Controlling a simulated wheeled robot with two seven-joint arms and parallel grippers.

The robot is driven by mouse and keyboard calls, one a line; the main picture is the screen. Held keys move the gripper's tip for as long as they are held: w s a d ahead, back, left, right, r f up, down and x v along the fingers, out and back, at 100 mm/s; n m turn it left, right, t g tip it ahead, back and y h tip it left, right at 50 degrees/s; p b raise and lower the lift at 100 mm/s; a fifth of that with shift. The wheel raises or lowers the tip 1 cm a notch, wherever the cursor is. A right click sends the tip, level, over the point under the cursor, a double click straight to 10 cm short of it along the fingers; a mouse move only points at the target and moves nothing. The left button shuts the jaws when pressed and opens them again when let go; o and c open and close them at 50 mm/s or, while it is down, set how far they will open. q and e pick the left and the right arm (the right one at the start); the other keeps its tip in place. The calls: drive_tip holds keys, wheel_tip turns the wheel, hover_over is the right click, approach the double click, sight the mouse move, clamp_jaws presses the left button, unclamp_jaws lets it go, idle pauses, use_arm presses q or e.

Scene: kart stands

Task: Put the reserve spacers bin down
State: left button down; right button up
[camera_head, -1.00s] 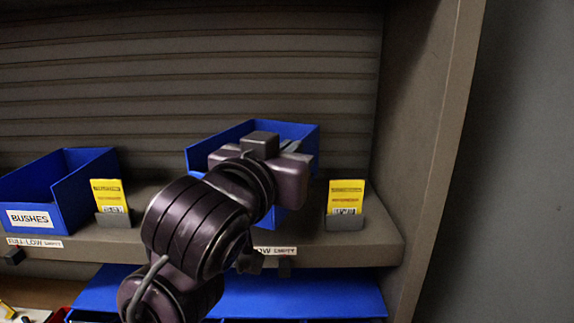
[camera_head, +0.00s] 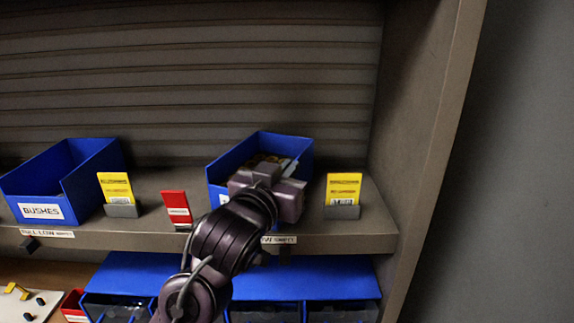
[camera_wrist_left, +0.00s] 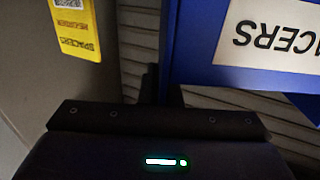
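The blue reserve spacers bin (camera_head: 230,155) is at the right end of the shelf, with light brown contents inside. Whether its base touches the shelf is hidden. My left gripper (camera_head: 272,180) is at the bin's front, covering most of its label. In the left wrist view the bin's front (camera_wrist_left: 195,78) shows an upside-down label ending in "CERS". There the dark fingers (camera_wrist_left: 162,90) look closed around the bin's blue wall edge. A yellow spacers card (camera_head: 343,190) stands just right of the bin and also shows in the wrist view (camera_wrist_left: 76,28). My right gripper is not in view.
A blue BUSHES bin (camera_head: 42,195) stands at the left. A yellow card (camera_head: 116,187) and a red card (camera_head: 177,208) stand between the bins. The shelf's side wall (camera_head: 425,150) is at the right. Blue bins (camera_head: 300,285) sit below the shelf.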

use_arm(q)
drive_tip(key=shift+s+r, duration=0.1)
drive_tip(key=c, duration=1.6)
unclamp_jaws()
drive_tip(key=shift+f, duration=0.2)
drive_tip(key=shift+c, duration=0.2)
drive_tip(key=shift+r, duration=0.1)
drive_tip(key=b+v, duration=0.8)
drive_tip(key=v, duration=0.4)
drive_tip(key=shift+b, duration=0.4)
